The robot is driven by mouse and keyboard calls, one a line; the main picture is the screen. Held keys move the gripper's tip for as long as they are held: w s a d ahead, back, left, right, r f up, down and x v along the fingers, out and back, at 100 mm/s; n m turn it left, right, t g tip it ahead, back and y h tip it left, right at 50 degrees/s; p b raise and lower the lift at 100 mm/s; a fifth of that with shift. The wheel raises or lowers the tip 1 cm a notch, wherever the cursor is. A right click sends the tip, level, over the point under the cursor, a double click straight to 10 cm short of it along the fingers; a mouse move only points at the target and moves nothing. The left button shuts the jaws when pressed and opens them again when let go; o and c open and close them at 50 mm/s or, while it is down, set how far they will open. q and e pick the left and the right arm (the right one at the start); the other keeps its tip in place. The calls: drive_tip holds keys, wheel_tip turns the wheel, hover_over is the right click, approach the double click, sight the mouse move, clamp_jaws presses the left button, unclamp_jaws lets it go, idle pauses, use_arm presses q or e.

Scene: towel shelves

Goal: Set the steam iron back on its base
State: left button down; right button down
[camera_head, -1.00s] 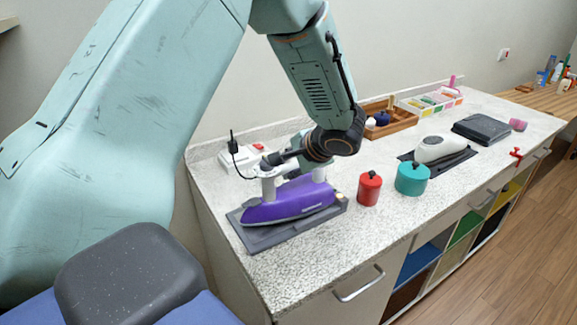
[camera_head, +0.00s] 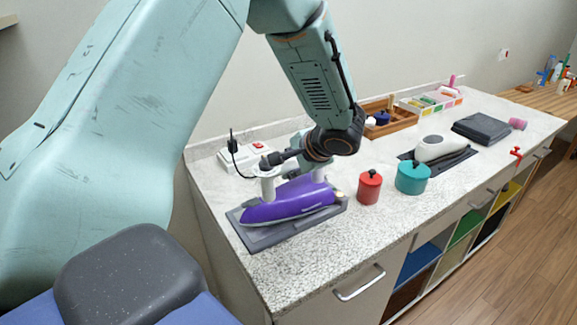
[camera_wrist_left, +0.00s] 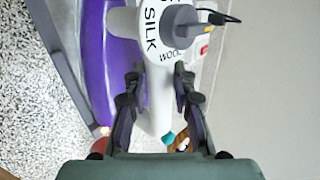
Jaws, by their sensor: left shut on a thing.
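The purple steam iron (camera_head: 290,203) rests on or just over its dark grey base (camera_head: 262,240) at the near left of the counter; I cannot tell whether it touches fully. In the left wrist view the iron's purple body (camera_wrist_left: 96,60) lies left of its white handle, which bears the words "SILK" and "WOOL". My left gripper (camera_head: 296,168) reaches in from above and behind. In the left wrist view its fingers (camera_wrist_left: 156,98) are on both sides of the white handle, shut on it. My right gripper is not in view.
A red canister (camera_head: 369,189) and a teal pot (camera_head: 411,179) stand right of the base. A white power strip (camera_head: 245,156) with a plugged cable lies behind the iron. The front left counter is clear.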

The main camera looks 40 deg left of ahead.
use_arm(q)
drive_tip(key=shift+w, duration=0.1)
drive_tip(key=c, duration=1.1)
unclamp_jaws()
drive_tip(key=shift+r, duration=0.1)
drive_tip(key=shift+o, duration=0.5)
drive_tip(key=shift+f, duration=0.2)
drive_tip(key=o, duration=0.5)
drive_tip(key=shift+r, duration=0.1)
drive_tip(key=shift+s, duration=0.2)
drive_tip(key=shift+w+r, duration=0.1)
drive_tip(key=shift+r+p, duration=2.55)
drive_tip(key=shift+r, duration=1.4)
drive_tip(key=shift+f, duration=0.1)
